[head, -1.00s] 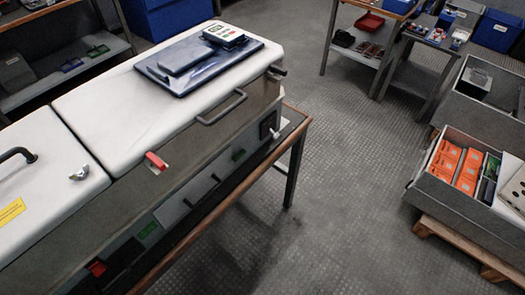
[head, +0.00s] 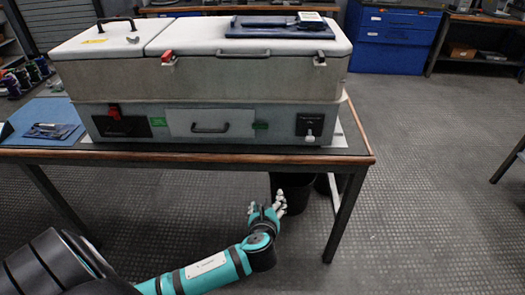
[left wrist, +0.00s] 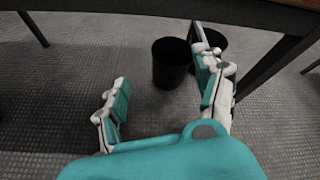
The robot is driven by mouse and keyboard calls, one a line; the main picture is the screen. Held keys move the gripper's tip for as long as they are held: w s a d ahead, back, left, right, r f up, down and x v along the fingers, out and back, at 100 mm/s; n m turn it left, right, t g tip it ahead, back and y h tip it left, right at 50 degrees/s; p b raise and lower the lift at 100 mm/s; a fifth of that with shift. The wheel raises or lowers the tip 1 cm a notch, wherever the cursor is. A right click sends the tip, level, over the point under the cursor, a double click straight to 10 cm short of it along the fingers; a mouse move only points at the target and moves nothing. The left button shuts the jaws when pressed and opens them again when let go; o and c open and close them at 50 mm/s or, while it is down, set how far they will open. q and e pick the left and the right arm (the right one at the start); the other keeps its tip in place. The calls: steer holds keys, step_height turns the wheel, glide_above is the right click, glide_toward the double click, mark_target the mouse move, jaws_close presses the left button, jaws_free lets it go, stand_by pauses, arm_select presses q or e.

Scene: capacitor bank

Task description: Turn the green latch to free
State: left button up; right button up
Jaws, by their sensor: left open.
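A grey cabinet (head: 215,85) with white lids stands on a wood-edged table. My left gripper (head: 267,203) is open and empty. The latch does not show there. My right gripper is not in view.
The table's front edge (head: 180,156) runs above my left gripper, with a table leg (head: 345,215) to its right. Black bins (left wrist: 171,63) stand on the floor under the table. A red latch (head: 114,111) is at the left of the cabinet front.

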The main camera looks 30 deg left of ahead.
mark_target(260, 128)
arm_select(q)
steer(key=s+r+m+t+y+b, duration=0.2)
steer(key=r, duration=0.6)
steer(key=s+r+m+t+y+b, duration=0.1)
steer(key=s+r+m+t+b, duration=0.1)
steer(key=r, duration=0.6)
steer(key=b+x, duration=0.1)
steer(key=x, duration=0.4)
steer(key=b+x, duration=0.1)
steer(key=x, duration=0.5)
steer(key=b+x, duration=0.1)
steer(key=x, duration=0.5)
steer(key=shift+a+f, duration=0.1)
steer(key=shift+a, duration=0.25)
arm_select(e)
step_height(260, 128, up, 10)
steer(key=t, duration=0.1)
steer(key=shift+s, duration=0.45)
arm_select(q)
steer(key=c, duration=1.2)
steer(key=shift+o, duration=0.2)
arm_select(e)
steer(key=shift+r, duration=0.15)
